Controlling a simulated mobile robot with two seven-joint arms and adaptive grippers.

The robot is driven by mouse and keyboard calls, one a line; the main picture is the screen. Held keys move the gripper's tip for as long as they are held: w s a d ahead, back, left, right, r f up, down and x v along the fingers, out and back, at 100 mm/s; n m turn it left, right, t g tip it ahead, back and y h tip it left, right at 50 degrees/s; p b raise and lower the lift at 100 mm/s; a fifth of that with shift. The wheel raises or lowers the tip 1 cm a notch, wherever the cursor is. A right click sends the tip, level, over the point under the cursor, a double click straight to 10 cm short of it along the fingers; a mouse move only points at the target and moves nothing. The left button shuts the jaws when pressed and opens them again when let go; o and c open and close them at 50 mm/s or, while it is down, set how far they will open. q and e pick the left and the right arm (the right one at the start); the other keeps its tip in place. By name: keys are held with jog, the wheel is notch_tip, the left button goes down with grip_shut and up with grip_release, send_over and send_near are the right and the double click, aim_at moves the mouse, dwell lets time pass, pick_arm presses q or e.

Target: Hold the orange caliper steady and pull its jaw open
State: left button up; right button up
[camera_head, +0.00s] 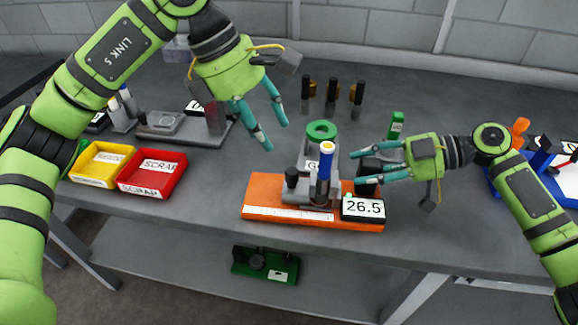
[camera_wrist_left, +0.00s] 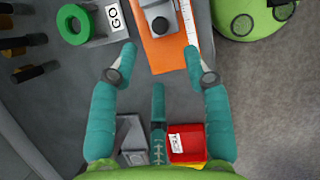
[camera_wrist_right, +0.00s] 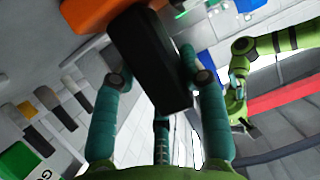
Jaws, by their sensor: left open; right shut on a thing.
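The orange caliper (camera_head: 262,200) lies on the table's front part, with a white scale strip along its front and a display (camera_head: 362,207) reading 26.5. A black knob (camera_head: 291,178) stands on its left part; a blue post (camera_head: 325,168) stands near its middle. My right gripper (camera_head: 357,166) is shut on a black block (camera_head: 367,172) at the caliper's right end; the block is between the fingers in the right wrist view (camera_wrist_right: 150,60). My left gripper (camera_head: 268,138) is open and empty, above and behind-left of the caliper. The left wrist view shows the knob (camera_wrist_left: 159,24) beyond its fingertips.
Yellow (camera_head: 101,164) and red (camera_head: 152,172) trays stand at the left. A green ring (camera_head: 321,131) on a grey block is behind the caliper. Several black-topped pegs (camera_head: 331,94) stand farther back. A blue tray (camera_head: 497,180) is at the right.

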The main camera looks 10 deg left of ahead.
aim_at(291, 171)
pick_arm(q)
jog(key=x, duration=1)
jog(key=shift+d+f, duration=0.15)
jog(key=shift+f, duration=0.1)
grip_shut()
